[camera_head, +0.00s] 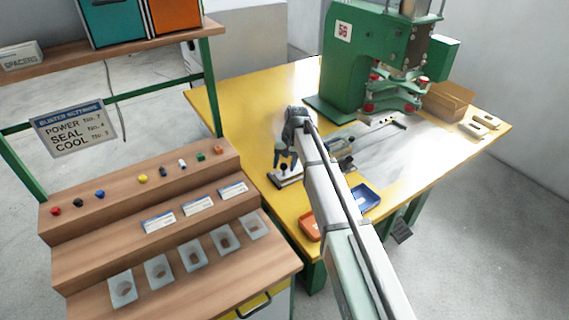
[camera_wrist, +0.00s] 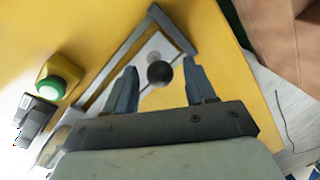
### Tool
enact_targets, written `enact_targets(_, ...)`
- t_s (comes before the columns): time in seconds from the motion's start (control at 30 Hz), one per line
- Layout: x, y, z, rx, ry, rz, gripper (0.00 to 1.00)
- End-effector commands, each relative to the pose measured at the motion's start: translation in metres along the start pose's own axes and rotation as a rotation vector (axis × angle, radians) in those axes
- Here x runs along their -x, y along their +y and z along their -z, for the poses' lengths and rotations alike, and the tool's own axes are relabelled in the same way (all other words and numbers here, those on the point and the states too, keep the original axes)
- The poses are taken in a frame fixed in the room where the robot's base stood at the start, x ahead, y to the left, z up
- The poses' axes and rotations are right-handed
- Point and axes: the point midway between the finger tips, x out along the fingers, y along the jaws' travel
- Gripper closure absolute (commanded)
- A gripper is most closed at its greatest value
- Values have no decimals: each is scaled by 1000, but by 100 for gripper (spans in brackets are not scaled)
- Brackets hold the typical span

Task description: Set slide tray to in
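The slide tray (camera_head: 291,181) is a flat metal-edged plate near the left part of the yellow table, out to the left of the green press. It carries a dark round knob (camera_wrist: 159,74), seen in the wrist view between my fingers. My gripper (camera_head: 284,164) is above the tray's outer end, fingers pointing down. In the wrist view my gripper (camera_wrist: 161,70) is open, one finger on each side of the knob with gaps showing. I cannot tell whether the fingers are down at knob height. My arm hides much of the track between tray and press.
The green press (camera_head: 352,60) stands at the table's back. A green button on a yellow box (camera_wrist: 52,88) is beside the tray. Orange (camera_head: 310,228) and blue (camera_head: 365,198) bins sit at the front edge. A wooden stepped shelf (camera_head: 150,215) is at left; the back-left tabletop is clear.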

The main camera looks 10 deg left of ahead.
Motion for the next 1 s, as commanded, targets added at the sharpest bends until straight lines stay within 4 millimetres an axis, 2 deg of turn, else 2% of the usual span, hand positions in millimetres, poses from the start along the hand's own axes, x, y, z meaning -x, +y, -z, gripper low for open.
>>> enact_targets(0.07, 0, 0, 0, 0, 0, 0, 53)
enact_targets(0.57, 0, 0, 0, 0, 0, 0, 100)
enact_targets(0.87, 1, 0, 1, 0, 0, 1, 100)
enact_targets(1.0, 3, 14, 12, -3, 1, 0, 100)
